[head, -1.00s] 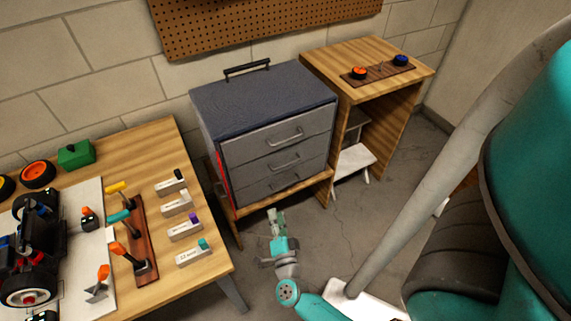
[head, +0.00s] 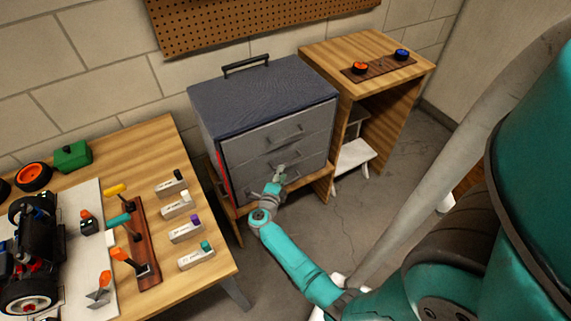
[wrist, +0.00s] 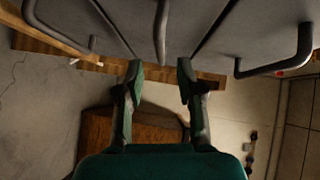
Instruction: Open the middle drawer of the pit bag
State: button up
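The pit bag (head: 262,92) is a dark blue-grey cabinet with three grey drawers, all closed, stacked on its front. The middle drawer (head: 312,150) has a grey bar handle, which shows in the wrist view (wrist: 161,28) between the lines of my two fingers. My gripper (head: 281,173) is close in front of the lower drawers and hides part of them in the head view. In the wrist view my fingertips (wrist: 160,72) are spread apart with nothing between them. The handle lies just ahead of them; I cannot tell if they touch it.
Other drawer handles flank the middle one, at the left (wrist: 62,38) and right (wrist: 280,62) of the wrist view. The bag stands on a low wooden stand (head: 316,184). A wooden cabinet (head: 385,95) is at its right, a workbench (head: 205,275) at its left. Floor in front is clear.

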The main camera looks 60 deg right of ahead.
aim_at(285, 164)
jog(key=x, duration=0.6)
jog(key=shift+d, duration=0.2)
grip_shut()
jog(key=shift+f, duration=0.1)
